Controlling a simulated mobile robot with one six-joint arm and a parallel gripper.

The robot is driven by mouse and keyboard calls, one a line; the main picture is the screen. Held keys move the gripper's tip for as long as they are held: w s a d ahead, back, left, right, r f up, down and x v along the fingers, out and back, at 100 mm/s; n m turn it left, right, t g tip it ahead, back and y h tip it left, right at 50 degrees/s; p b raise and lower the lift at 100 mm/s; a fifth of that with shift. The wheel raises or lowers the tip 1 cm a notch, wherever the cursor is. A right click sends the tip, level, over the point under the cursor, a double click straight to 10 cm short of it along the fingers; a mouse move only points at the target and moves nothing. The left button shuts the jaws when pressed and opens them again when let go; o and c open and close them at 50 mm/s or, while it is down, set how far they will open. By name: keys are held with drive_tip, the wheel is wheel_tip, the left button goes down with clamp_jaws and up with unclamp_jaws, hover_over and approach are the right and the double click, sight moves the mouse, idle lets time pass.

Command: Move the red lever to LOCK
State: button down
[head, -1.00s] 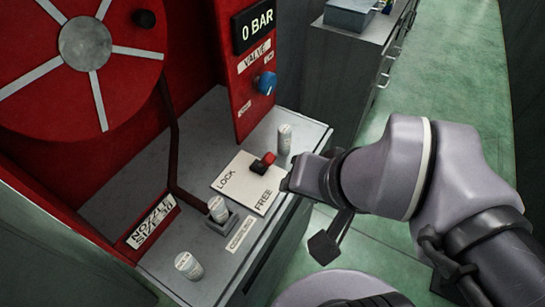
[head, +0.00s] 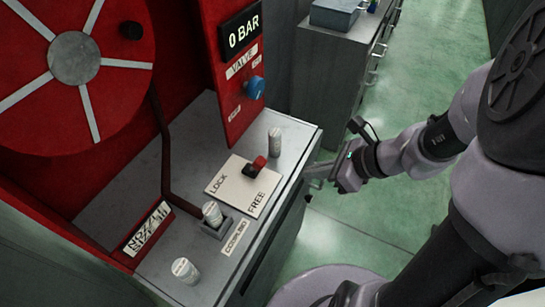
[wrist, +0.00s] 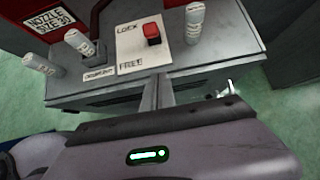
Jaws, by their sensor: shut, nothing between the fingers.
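The red lever (head: 259,163) stands on a white plate (head: 235,190) marked LOCK at the left and FREE at the lower right. It also shows in the wrist view (wrist: 152,32), upright in the frame near the plate's right side. I cannot tell exactly which mark it points to. My gripper (head: 312,180) is at the right front edge of the cabinet, right of the plate and apart from the lever. Its fingers (wrist: 157,88) are shut and empty, pointing toward the cabinet in the wrist view.
A white cylinder (head: 275,141) stands close behind the lever. More cylinders stand at the front, one in a square holder (head: 217,228). A red panel with a blue valve knob (head: 254,87) and a red reel (head: 75,60) rise behind. Green floor at the right is open.

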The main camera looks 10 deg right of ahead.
sight(257, 166)
drive_tip(key=b+x, duration=0.4)
drive_tip(key=x, duration=0.5)
drive_tip(key=shift+s+f+b, duration=0.15)
drive_tip(key=shift+b, duration=0.15)
drive_tip(key=w+a, duration=0.1)
drive_tip(key=w+a+r, duration=0.1)
drive_tip(key=shift+w+a+r, duration=0.1)
drive_tip(key=shift+a+r, duration=0.1)
drive_tip(key=shift+a, duration=0.1)
drive_tip(key=shift+w+a+r, duration=0.25)
drive_tip(key=shift+w, duration=0.05)
